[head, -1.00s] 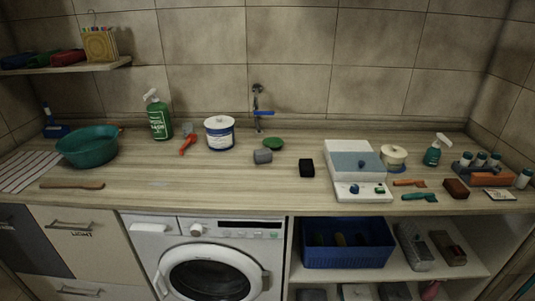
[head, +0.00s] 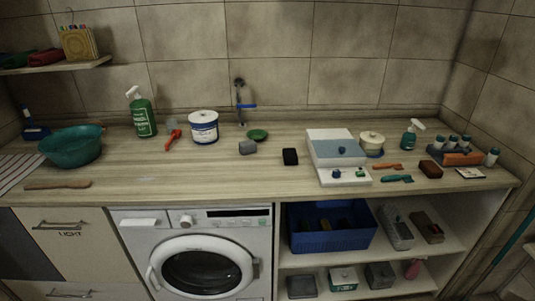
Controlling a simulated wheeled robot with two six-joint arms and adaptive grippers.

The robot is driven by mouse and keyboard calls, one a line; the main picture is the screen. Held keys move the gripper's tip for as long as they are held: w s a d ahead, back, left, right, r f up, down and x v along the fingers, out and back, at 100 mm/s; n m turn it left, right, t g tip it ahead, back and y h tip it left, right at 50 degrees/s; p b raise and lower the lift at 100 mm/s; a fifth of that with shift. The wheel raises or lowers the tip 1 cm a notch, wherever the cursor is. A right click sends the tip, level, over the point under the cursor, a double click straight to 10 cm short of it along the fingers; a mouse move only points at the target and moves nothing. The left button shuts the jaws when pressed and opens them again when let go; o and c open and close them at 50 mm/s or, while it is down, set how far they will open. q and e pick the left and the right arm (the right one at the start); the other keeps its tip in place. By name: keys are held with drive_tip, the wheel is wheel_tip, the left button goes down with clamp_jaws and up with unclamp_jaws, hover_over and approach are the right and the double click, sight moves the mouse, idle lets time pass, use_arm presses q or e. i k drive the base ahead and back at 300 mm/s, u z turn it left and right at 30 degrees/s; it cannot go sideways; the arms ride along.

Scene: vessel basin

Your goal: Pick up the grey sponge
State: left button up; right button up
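A small grey block (head: 248,147), which looks like the grey sponge, sits on the wooden counter (head: 215,178) near the middle, in front of the green dish (head: 257,134). A black block (head: 290,157) lies to its right, apart from it. Neither of my grippers shows in the head view. Nothing covers the grey block.
A white tub (head: 204,127), a red tool (head: 173,139) and a green spray bottle (head: 142,112) stand to the left. A wall tap (head: 240,100) is behind. A white appliance (head: 335,160) stands right. The counter's front strip is mostly clear.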

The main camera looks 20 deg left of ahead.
sight(249, 146)
drive_tip(key=u, duration=0.95)
drive_tip(key=k, duration=0.15)
drive_tip(key=z, duration=2)
drive_tip(key=i, duration=1.15)
drive_tip(key=u, duration=1.1)
drive_tip(key=i, duration=0.75)
drive_tip(key=u, duration=0.8)
